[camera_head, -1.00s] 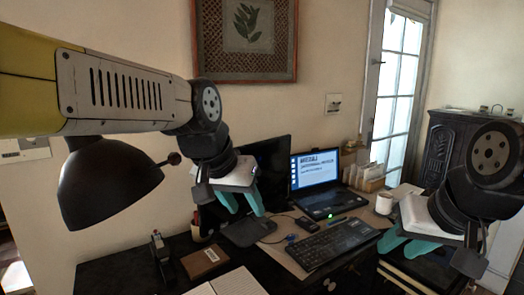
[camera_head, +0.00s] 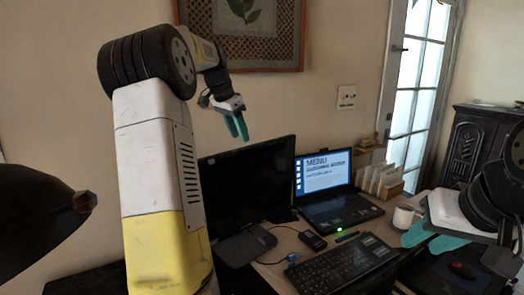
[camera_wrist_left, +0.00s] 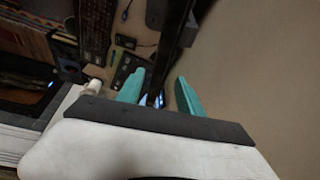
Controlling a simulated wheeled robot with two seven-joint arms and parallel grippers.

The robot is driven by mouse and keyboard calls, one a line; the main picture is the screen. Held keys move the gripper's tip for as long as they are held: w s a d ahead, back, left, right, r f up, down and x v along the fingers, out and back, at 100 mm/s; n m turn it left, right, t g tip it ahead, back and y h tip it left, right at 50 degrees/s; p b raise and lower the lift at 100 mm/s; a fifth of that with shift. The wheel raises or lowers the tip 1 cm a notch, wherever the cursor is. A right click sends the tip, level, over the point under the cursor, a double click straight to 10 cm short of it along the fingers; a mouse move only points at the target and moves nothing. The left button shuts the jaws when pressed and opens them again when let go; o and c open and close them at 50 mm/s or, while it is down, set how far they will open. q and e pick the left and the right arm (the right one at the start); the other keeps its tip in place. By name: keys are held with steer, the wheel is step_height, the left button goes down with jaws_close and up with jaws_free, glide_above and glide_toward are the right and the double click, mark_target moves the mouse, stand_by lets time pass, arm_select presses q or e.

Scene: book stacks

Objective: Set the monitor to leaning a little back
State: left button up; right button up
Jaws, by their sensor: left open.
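The monitor (camera_head: 250,180) is a dark, blank screen on a flat dark stand (camera_head: 245,246), left of the laptop; I cannot judge its exact tilt. My left gripper (camera_head: 237,126) is above its top edge, fingers pointing down, apart from it. In the left wrist view the monitor (camera_wrist_left: 172,42) shows nearly edge-on as a dark band running between the open teal fingers (camera_wrist_left: 160,88), with nothing held. My right gripper (camera_head: 420,240) is open and empty over the desk's right side, near the white mug. My left arm hides the desk left of the monitor.
A laptop (camera_head: 326,172) with a lit screen stands right of the monitor. A keyboard (camera_head: 343,264), a white mug (camera_head: 403,217) and a letter holder (camera_head: 380,181) are on the desk. A black lamp shade (camera_head: 35,220) is at the left. The wall is behind the monitor.

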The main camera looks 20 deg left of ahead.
mark_target(244, 147)
arm_select(q)
steer(key=x, duration=0.7)
steer(key=shift+f, duration=0.25)
jaws_close()
stand_by(1.1)
